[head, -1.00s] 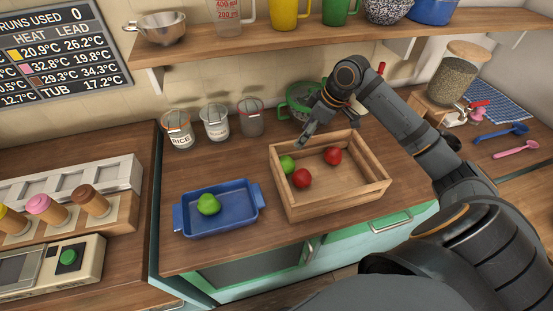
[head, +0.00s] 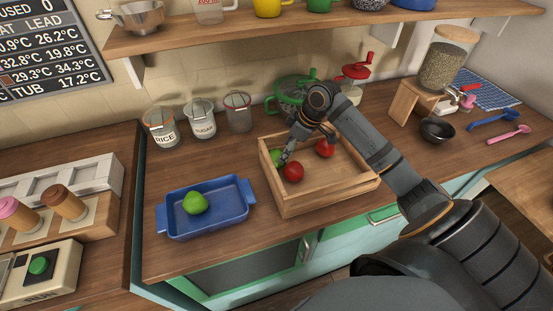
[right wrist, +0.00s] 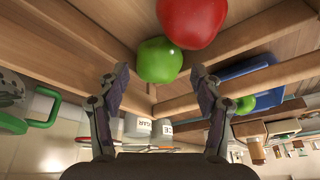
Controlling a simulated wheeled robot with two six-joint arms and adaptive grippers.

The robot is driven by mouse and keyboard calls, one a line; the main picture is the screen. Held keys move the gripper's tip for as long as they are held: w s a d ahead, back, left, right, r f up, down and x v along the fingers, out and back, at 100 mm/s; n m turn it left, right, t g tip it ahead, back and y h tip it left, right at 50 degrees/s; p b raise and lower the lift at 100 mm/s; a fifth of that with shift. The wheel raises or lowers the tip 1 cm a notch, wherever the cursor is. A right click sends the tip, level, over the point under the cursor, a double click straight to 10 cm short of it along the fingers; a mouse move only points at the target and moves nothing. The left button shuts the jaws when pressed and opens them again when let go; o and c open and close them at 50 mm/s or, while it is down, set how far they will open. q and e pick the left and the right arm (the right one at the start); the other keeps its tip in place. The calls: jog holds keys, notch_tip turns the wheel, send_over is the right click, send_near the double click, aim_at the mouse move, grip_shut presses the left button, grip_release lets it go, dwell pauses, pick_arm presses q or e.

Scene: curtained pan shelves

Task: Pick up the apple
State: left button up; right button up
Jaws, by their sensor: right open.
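A green apple (head: 276,157) lies in the wooden crate (head: 330,193), in its left corner, partly hidden by my right gripper (head: 287,155). Two red apples, a nearer one (head: 293,172) and a farther one (head: 325,149), lie in the same crate. Another green apple (head: 195,203) sits in the blue dish (head: 206,232). My right gripper points down into the crate, open and empty. In the right wrist view the crate's green apple (right wrist: 159,61) shows just beyond and between the open fingertips (right wrist: 160,75), beside a red apple (right wrist: 191,20). My left gripper is not in view.
The crate's walls stand close around the gripper. Glass jars (head: 201,121), a green colander (head: 290,92) and a red-handled device (head: 356,78) stand behind. A black bowl (head: 437,131) is to the right. A shelf (head: 300,34) runs overhead.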

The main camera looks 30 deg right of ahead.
jog(key=shift+p+x, duration=0.6)
jog(key=shift+x, duration=2.1)
jog(key=shift+s+d, duration=0.2)
jog(key=c, duration=0.9)
